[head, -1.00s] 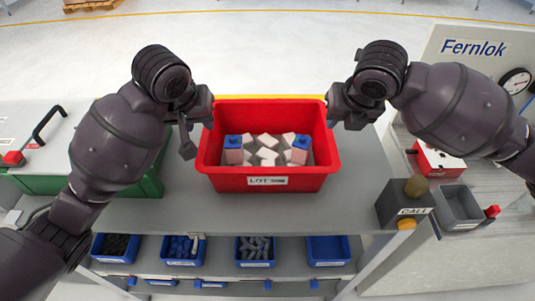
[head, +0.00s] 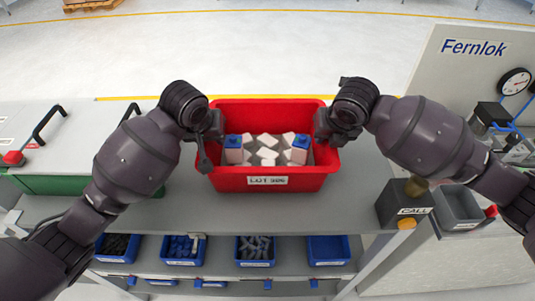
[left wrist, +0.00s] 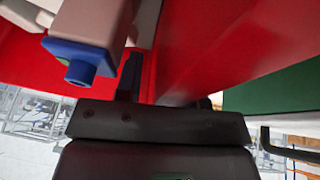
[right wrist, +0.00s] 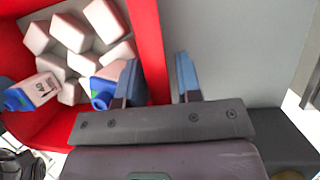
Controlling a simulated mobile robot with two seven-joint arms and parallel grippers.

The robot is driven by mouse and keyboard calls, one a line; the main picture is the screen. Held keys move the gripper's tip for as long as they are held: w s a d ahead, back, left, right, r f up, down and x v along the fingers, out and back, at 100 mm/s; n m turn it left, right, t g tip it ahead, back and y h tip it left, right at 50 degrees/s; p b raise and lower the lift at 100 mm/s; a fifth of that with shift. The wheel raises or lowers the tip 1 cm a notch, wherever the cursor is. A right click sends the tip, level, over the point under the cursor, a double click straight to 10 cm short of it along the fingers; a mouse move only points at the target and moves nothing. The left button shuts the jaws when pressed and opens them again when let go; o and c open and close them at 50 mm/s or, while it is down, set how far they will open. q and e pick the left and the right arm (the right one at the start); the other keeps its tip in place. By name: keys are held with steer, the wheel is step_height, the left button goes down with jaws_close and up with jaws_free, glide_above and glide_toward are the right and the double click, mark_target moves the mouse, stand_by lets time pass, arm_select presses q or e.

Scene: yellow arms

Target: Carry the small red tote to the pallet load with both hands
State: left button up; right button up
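The small red tote (head: 240,184), labelled LOT, stands upright on the grey bench, holding several pale blocks (head: 266,140) and two blue-capped containers (head: 234,148). My left gripper (head: 211,145) is at its left wall. In the left wrist view one finger (left wrist: 130,75) is inside the tote; the other is mostly hidden behind the red wall. My right gripper (head: 326,130) is at the right wall. In the right wrist view its fingers (right wrist: 158,80) are apart, one inside the tote and one outside, with a gap between the outer finger and the red wall.
The grey bench (head: 340,205) is clear in front of the tote. A CALL box (head: 400,205) and grey bin (head: 458,207) stand right. A green case (head: 60,184) is left. Blue bins (head: 328,250) sit on the shelf below. A wooden pallet (head: 90,4) lies far back left.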

arm_select(q)
steer(key=shift+c, duration=0.5)
arm_select(e)
steer(key=shift+c, duration=0.4)
arm_select(q)
jaws_close()
arm_select(e)
steer(key=shift+a, duration=0.1)
jaws_close()
arm_select(q)
steer(key=shift+d, duration=0.15)
